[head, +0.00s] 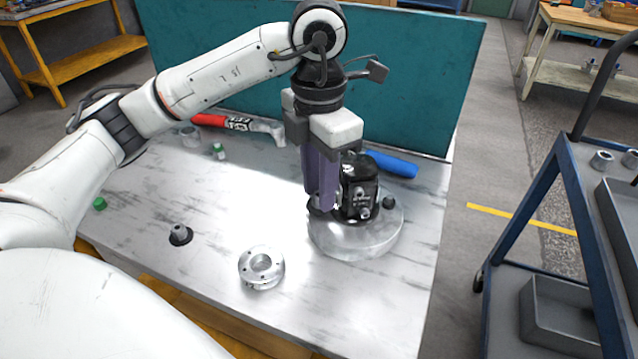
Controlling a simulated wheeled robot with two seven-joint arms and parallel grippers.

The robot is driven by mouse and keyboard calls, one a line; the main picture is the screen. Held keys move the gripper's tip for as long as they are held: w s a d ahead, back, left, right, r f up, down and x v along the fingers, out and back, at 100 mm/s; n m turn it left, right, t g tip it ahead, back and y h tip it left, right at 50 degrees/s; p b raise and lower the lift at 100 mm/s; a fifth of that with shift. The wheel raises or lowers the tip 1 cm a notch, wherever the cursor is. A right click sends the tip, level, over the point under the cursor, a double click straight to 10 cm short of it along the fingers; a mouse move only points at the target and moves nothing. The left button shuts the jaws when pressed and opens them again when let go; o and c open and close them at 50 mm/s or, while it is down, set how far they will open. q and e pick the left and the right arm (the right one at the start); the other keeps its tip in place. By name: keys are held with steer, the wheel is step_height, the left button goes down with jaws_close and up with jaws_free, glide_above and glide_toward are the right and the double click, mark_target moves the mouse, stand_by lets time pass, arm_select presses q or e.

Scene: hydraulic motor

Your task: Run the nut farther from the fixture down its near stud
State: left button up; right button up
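A black hydraulic motor body (360,188) stands on a round grey metal fixture (352,240) on the right part of the table. Small round metal fittings (363,212) show on its near side; I cannot tell nuts from stud ends at this size. My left gripper (324,205) points straight down, its purple fingers at the left side of the motor body. The fingers overlap in this view, so their gap and anything between them are hidden. No loose nut can be made out clearly. My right gripper is not in view.
A silver flanged ring (261,268) and a dark shaft piece (180,235) lie at the front. A teal panel (420,70) closes the back; a blue cart (560,190) stands right.

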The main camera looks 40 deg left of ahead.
arm_select(q)
jaws_close()
steer(key=m+b, duration=0.1)
steer(key=m, duration=0.2)
steer(key=shift+f+m, duration=0.15)
steer(key=shift+m, duration=0.15)
steer(key=shift+m+b, duration=0.35)
steer(key=shift+m, duration=0.65)
jaws_free()
steer(key=shift+f, duration=0.15)
steer(key=shift+n, duration=1.1)
steer(key=n+p, duration=0.1)
steer(key=n, duration=0.2)
steer(key=shift+n, duration=0.3)
steer(key=shift+r, duration=0.2)
